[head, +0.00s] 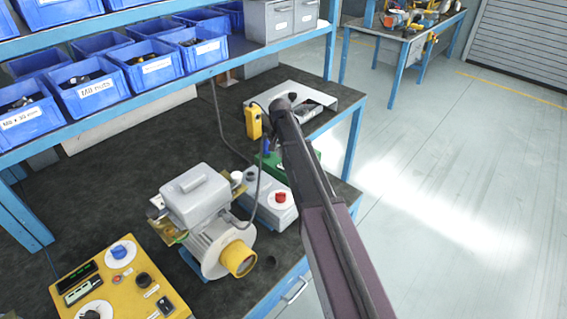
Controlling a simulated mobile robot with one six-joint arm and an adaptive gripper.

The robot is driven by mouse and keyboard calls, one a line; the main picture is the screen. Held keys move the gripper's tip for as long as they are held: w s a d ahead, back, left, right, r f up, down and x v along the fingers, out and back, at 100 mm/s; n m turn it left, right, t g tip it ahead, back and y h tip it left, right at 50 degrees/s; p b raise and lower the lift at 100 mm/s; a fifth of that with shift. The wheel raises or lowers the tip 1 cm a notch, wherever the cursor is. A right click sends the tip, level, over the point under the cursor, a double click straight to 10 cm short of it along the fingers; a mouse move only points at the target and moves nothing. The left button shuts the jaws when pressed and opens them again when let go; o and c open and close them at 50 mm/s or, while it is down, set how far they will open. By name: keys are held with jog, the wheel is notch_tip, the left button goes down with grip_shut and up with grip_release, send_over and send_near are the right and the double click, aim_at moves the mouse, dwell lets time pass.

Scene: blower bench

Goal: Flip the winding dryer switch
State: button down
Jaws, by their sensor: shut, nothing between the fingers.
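No label that I can read marks the winding dryer, so I cannot tell for sure which device or control is its switch. A grey control box (262,208) with a red knob (281,198) sits beside a motor on the bench. A yellow control panel (137,265) at the lower left carries a blue knob (119,251), dark knobs and small displays. My arm reaches from the lower right up over the bench's right side. Its far end is a dark joint above the back of the bench. My gripper does not show; the arm may hide it.
The motor (205,240) with a yellow end cap stands between panel and box. A yellow handheld unit (253,122), a green object (272,166) and a grey metal tray (330,98) lie behind. Blue bins (95,97) line the shelf. Open floor (450,190) lies right.

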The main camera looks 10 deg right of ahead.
jog(key=shift+r+p, duration=1.3)
jog(key=shift+r, duration=0.15)
jog(key=s+n, duration=0.4)
jog(key=s, duration=2.5)
jog(key=shift+s+d+n, duration=0.15)
jog(key=shift+d+n, duration=0.05)
jog(key=shift+n, duration=0.2)
